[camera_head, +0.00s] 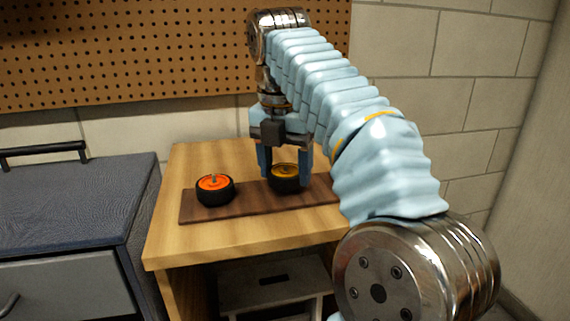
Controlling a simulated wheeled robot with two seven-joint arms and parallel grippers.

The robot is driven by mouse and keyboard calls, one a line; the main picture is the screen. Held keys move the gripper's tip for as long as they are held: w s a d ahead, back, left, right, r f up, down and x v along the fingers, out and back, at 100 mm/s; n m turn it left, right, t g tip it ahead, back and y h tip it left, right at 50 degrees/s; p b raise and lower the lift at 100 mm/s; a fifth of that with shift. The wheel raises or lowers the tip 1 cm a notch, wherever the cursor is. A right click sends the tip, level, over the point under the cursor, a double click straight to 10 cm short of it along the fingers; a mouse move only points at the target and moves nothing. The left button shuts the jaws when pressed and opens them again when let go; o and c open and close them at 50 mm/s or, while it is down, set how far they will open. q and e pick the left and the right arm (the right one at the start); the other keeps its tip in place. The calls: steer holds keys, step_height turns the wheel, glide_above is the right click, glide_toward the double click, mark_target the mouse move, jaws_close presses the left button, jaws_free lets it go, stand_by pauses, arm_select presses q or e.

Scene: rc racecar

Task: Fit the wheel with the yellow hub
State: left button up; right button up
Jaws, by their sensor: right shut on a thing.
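The wheel with the yellow hub (284,185) has a black tyre and lies flat, hub up, at the dark wooden board (245,206) on the table. My right gripper (285,172) points straight down over it, its blue fingers on either side, shut on the wheel. I cannot tell whether the wheel touches the board or is just above it. A wheel with an orange hub (215,188) and black tyre sits on the left part of the same board, with a small peg showing at its centre. My left gripper is not in view. No racecar body shows.
The light wooden table (185,243) has bare room left of and in front of the board. A dark-topped cabinet (65,205) stands to the left. A pegboard (130,50) and a block wall (470,75) are behind. My right arm hides the table's right side.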

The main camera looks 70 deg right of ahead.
mark_target(283, 172)
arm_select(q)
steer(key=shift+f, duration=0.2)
arm_select(e)
steer(key=shift+f, duration=0.3)
steer(key=o, duration=1.1)
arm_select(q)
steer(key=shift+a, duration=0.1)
arm_select(e)
steer(key=shift+r, duration=0.1)
steer(key=r+p, duration=0.1)
steer(key=r, duration=0.1)
steer(key=r+p, duration=0.1)
steer(key=r, duration=0.1)
steer(key=r+p, duration=0.1)
steer(key=r, duration=0.1)
steer(key=shift+a+r+p, duration=0.25)
steer(key=shift+a+p, duration=0.05)
steer(key=shift+a, duration=0.1)
arm_select(q)
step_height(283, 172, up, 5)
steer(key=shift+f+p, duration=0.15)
steer(key=shift+p, duration=0.25)
arm_select(e)
steer(key=shift+r, duration=0.4)
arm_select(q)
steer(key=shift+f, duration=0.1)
